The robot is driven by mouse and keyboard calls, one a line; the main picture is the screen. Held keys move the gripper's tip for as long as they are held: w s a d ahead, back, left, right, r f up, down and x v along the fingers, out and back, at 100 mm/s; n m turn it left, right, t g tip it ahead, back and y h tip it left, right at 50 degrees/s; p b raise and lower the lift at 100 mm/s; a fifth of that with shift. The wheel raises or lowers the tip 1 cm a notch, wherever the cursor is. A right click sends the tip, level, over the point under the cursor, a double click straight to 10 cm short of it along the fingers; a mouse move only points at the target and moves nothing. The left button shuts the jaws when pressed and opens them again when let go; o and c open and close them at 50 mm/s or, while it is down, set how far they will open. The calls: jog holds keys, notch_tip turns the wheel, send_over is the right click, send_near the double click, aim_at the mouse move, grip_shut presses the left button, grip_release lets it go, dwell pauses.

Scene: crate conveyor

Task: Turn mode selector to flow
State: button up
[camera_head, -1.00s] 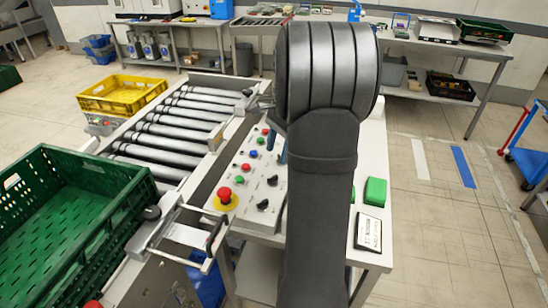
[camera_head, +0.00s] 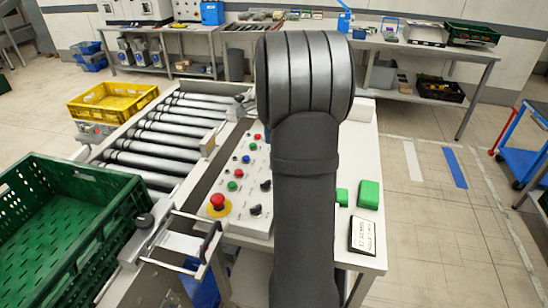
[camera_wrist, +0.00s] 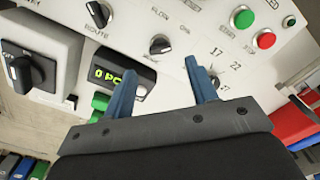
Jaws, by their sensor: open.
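A black rotary knob (camera_wrist: 160,45) has the word FLOW printed beside it on the light grey control panel (camera_wrist: 130,30) in the wrist view. Another label beside it is too small to read surely, and its exact pointing direction is unclear. My gripper (camera_wrist: 163,62) shows as two blue fingers, spread apart and empty. The fingertips reach toward the panel just below the FLOW knob; whether they touch anything cannot be told. In the head view the panel (camera_head: 233,208) is partly hidden by my arm, which also hides my gripper.
Nearby are a ROUTE knob (camera_wrist: 96,14), a numbered dial (camera_wrist: 216,84), a green display (camera_wrist: 118,77), a green button (camera_wrist: 243,17) and a red button (camera_wrist: 263,40). A red mushroom button (camera_head: 217,201) stands at the panel's front. A green crate (camera_head: 75,175) is at left.

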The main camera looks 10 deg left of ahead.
notch_tip(320, 180, down, 6)
jog(key=shift+f, duration=0.1)
jog(key=shift+c, duration=0.4)
jog(key=c, duration=0.9)
